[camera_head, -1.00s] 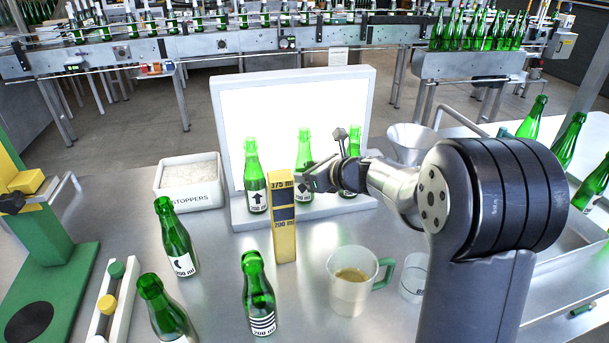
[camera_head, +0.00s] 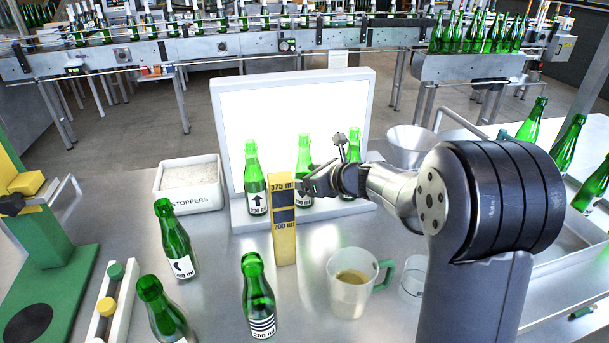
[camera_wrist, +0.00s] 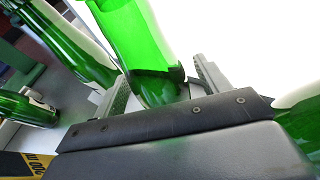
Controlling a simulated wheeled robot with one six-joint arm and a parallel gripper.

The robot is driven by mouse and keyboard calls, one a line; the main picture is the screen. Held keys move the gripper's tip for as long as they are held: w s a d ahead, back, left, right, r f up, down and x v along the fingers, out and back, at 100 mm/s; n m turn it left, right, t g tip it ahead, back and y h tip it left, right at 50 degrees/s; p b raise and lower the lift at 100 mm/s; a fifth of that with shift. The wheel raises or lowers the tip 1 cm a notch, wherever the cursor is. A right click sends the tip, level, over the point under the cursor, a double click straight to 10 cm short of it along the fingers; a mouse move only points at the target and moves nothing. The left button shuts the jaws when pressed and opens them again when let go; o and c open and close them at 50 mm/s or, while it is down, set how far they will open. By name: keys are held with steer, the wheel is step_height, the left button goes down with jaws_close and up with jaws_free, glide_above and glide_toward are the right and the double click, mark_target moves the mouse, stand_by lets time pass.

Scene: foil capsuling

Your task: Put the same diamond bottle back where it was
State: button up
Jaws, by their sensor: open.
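No diamond label is readable in either view. Three green bottles stand on the light box ledge: one with an arrow label (camera_head: 255,180), a middle bottle (camera_head: 304,153) with its label largely covered, and a right bottle (camera_head: 353,150) partly behind my gripper. My gripper (camera_head: 312,183) is at the middle bottle, just right of the yellow gauge. In the wrist view the open fingers sit on either side of a green bottle (camera_wrist: 135,35), which appears to be the middle one. Its label is out of sight there.
The yellow gauge block (camera_head: 283,235) stands close in front of the ledge. A moon-label bottle (camera_head: 177,240), a striped-label bottle (camera_head: 257,290) and another bottle (camera_head: 163,312) stand at front left. A jug (camera_head: 349,290), funnel (camera_head: 411,145) and stoppers box (camera_head: 190,203) are nearby.

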steer(key=v, duration=1.2)
steer(key=shift+b, duration=0.4)
steer(key=shift+c, duration=0.3)
stand_by(0.3)
